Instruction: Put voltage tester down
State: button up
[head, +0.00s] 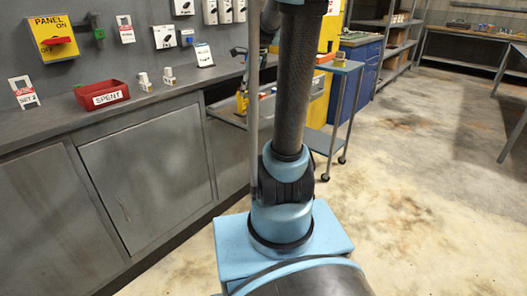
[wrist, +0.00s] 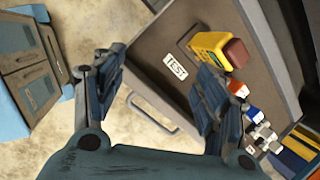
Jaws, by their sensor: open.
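A yellow device with a reddish-brown end, which looks like the voltage tester (wrist: 208,46), lies on the grey cart top (wrist: 150,62) beside a white TEST label (wrist: 174,67). My gripper (wrist: 160,72) is open, its two fingers wide apart with nothing between them. The right finger is close to the tester and overlaps its lower edge in the wrist view; I cannot tell whether they touch. In the head view my arm hides part of the cart (head: 341,67), and I cannot make out the gripper there.
Orange, blue and grey small items (wrist: 258,115) lie along the cart's right side. A handle (wrist: 150,116) runs along its near edge. In the head view a red SPENT bin (head: 103,95) stands on the left counter (head: 60,122). The floor at right (head: 440,190) is clear.

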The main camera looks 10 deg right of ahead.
jog(key=s+f+n, duration=0.5)
jog(key=s+n, duration=0.2)
jog(key=s, duration=0.3)
jog(key=s+f+n+h, duration=0.1)
jog(key=s+f+n, duration=0.3)
jog(key=s+n, duration=0.3)
jog(key=s+f+n+g+h, duration=0.1)
jog(key=s+f+n, duration=0.4)
jog(key=s, duration=0.9)
jog(key=n, duration=0.3)
jog(key=shift+a+f, duration=0.2)
jog(key=shift+f, duration=0.15)
jog(key=shift+w+f, duration=0.2)
jog(key=shift+w, duration=0.35)
